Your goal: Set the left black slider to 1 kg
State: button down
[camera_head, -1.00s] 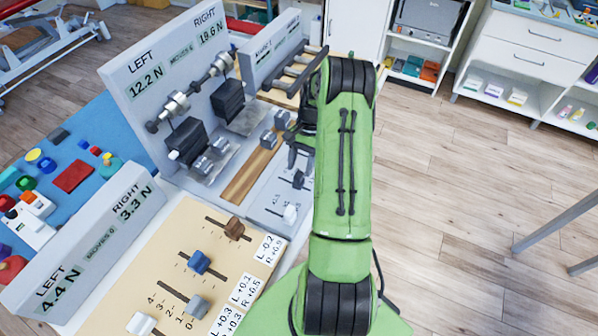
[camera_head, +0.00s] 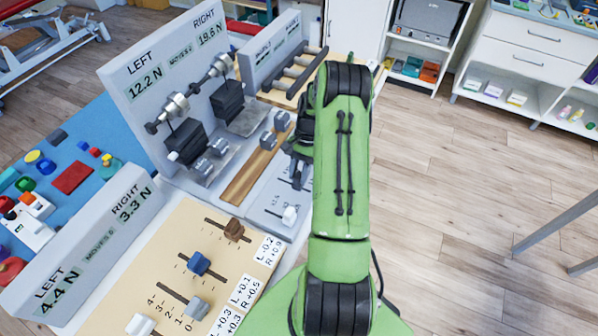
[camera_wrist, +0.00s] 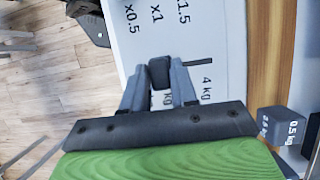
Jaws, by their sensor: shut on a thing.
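A black slider knob (camera_wrist: 159,72) sits between the two fingers of my gripper (camera_wrist: 160,85) in the wrist view, and the fingers are shut on it. In the head view my gripper (camera_head: 299,172) is down at the pale slider panel (camera_head: 266,203), left of my green arm. The arm hides part of that panel, and the knob's exact setting cannot be read.
The upright display board (camera_head: 170,90) reads LEFT 12.2 N, RIGHT 19.6 N. Open floor lies right of my arm.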

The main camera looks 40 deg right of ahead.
aim_at(309, 189)
jog(key=s, duration=0.1)
jog(key=s+d, duration=0.1)
jog(key=s, duration=0.1)
jog(key=shift+s+d, duration=0.1)
jog(key=c, duration=1.3)
grip_release()
jog(key=o, duration=0.3)
jog(key=shift+s, duration=0.1)
jog(key=shift+o, duration=0.2)
jog(key=shift+r, duration=0.1)
jog(key=p+v, duration=0.1)
jog(key=v, duration=1.4)
jog(key=shift+r+p, duration=0.3)
